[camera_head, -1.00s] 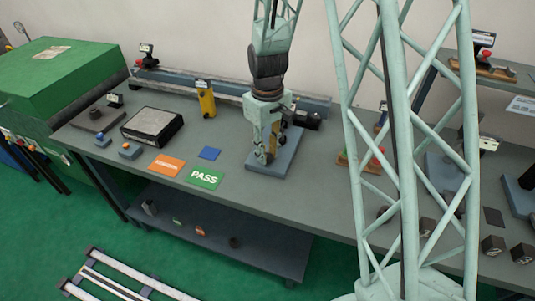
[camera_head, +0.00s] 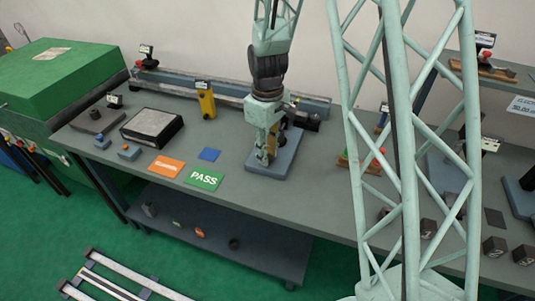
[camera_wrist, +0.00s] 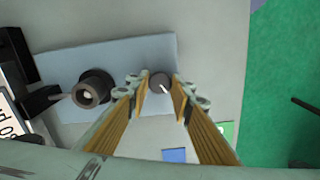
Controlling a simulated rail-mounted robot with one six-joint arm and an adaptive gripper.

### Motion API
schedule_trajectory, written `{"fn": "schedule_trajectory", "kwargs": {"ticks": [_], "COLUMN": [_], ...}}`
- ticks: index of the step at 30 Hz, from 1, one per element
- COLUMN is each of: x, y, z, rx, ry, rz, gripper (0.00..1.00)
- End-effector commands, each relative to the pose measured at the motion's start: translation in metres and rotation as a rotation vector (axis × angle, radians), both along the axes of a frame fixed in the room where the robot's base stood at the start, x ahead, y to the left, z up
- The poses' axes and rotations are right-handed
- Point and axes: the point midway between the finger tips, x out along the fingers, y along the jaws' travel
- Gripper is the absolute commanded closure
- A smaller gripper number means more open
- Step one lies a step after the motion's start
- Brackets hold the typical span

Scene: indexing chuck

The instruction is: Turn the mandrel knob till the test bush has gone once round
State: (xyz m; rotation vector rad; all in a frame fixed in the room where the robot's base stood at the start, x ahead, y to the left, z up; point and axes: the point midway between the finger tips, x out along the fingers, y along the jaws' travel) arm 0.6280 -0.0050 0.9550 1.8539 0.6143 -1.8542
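The mandrel knob (camera_wrist: 160,83) is a small dark disc with a white line, near the right end of a blue-grey base plate (camera_wrist: 130,52). The dark round test bush (camera_wrist: 91,91), with a pale centre, sits to its left on the same plate. My gripper (camera_wrist: 161,88) has its two yellow-padded fingers apart, one on each side of the knob, with narrow gaps seeming to show. In the head view my gripper (camera_head: 265,156) is low over the plate (camera_head: 283,159) and hides the knob. Contact and finger depth cannot be told.
A label stand (camera_wrist: 12,110) and a dark block are left of the bush. A green PASS card (camera_head: 205,179), an orange card (camera_head: 167,166) and a blue square (camera_head: 209,154) lie left of the plate. A yellow post (camera_head: 206,103) stands behind. The bench between is clear.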

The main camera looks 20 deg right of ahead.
Motion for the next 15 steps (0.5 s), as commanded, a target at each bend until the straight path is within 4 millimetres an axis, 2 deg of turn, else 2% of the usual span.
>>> {"fn": "schedule_trajectory", "kwargs": {"ticks": [1,5,15], "x": [-0.0001,0.0000,0.0001], "y": [-0.0001,0.0000,0.0001], "z": [0.0000,0.0000,0.0006], "rx": [0.000,0.000,0.000], "ry": [0.000,0.000,0.000], "rz": [0.000,0.000,-0.001], "gripper": [0.76,0.65,0.65]}}
